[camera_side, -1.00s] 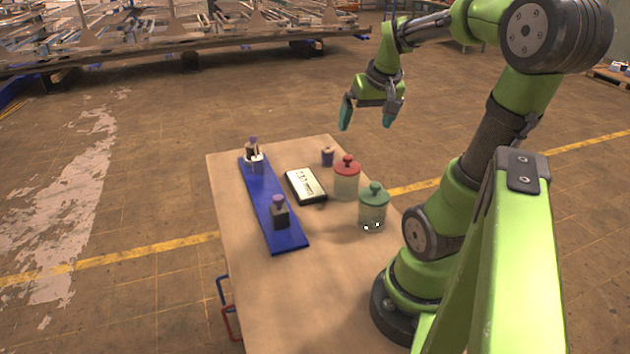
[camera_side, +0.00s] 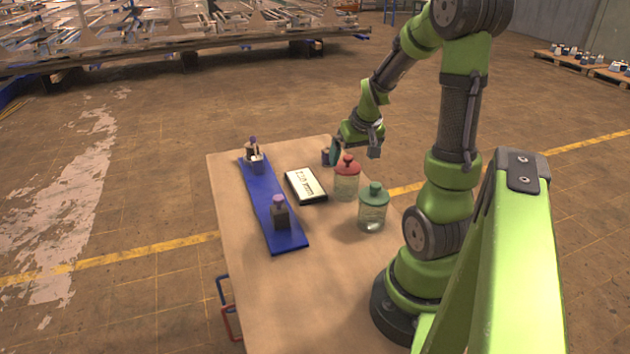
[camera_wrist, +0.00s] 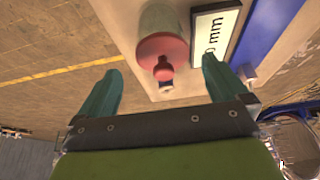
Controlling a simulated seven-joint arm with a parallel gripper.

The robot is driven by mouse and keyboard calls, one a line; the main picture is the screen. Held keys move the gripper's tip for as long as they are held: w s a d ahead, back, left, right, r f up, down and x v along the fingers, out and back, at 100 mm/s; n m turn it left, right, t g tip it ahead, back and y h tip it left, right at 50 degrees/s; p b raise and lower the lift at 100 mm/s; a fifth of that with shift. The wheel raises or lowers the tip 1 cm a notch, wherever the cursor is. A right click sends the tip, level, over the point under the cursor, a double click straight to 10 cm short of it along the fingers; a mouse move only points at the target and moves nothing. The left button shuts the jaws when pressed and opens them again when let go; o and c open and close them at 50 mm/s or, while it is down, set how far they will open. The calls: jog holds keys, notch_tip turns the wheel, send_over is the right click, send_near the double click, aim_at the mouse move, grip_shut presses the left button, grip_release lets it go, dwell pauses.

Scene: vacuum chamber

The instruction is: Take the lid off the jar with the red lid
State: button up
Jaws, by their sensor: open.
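The jar with the red lid (camera_side: 347,187) stands upright on the table, its lid (camera_side: 348,165) on top with a round knob. In the wrist view the red lid (camera_wrist: 163,55) shows beyond and between my fingertips. My gripper (camera_side: 354,151) is open and empty, just above and behind the red lid in the side view; in the wrist view its teal fingers (camera_wrist: 160,78) are spread wide. I cannot tell whether a finger touches the lid. A second jar, with a green lid (camera_side: 374,192), stands in front of the red-lidded jar, to its right.
A black-framed display (camera_side: 305,186) lies left of the jars. A small dark container (camera_side: 326,156) stands close beside my gripper. The table front (camera_side: 285,300) is clear.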

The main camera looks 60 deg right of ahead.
aim_at(350, 161)
jog(key=x, duration=0.3)
jog(key=shift+w+a+f, duration=0.1)
jog(key=shift+w+f, duration=0.05)
jog(key=shift+f, duration=0.1)
jog(key=shift+r, duration=0.1)
jog(key=c, duration=1)
